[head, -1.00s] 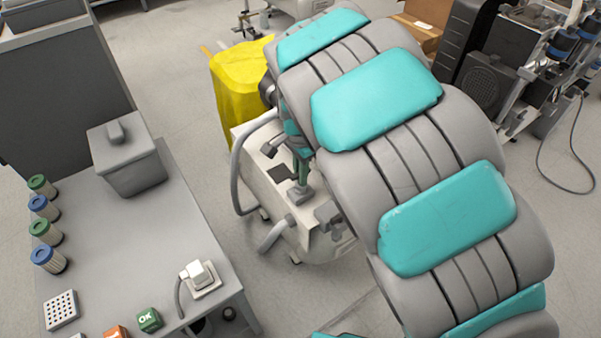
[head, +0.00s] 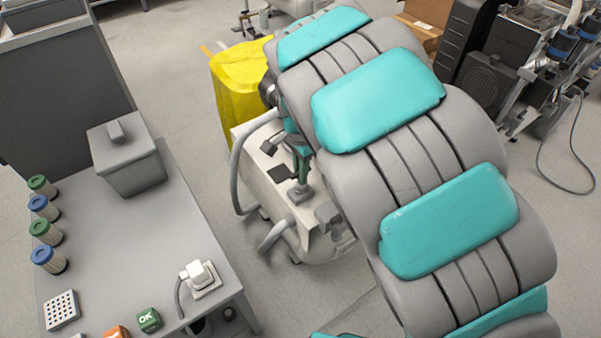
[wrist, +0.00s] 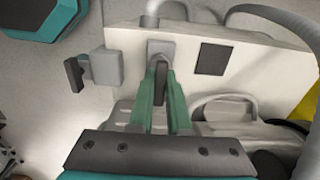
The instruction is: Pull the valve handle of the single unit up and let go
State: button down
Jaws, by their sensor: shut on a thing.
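The single unit is a white cabinet (head: 258,180), partly hidden behind my arm in the head view; its pale panel (wrist: 255,75) fills the upper middle of the wrist view. A dark valve handle (wrist: 160,82) hangs from a grey mount (wrist: 161,48) on that panel. My gripper (wrist: 161,88) has its two green fingers on either side of this handle and is shut on it. In the head view my gripper (head: 302,177) is partly covered by my arm, and the handle cannot be made out clearly there.
A grey block with a dark lever (wrist: 106,67) is left of the handle. A dark square (wrist: 214,58) and grey hoses lie to the right. A yellow bin (head: 238,85) stands behind the unit. A grey table (head: 120,230) with filters and a lidded box is at left.

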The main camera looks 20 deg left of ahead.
jog(key=shift+r, duration=0.55)
jog(key=c, duration=0.9)
grip_release()
jog(key=shift+o, duration=0.2)
jog(key=shift+r, duration=0.1)
notch_tip(320, 180, up, 8)
jog(key=shift+f, duration=0.15)
jog(key=shift+s+f, duration=0.1)
jog(key=shift+s, duration=0.05)
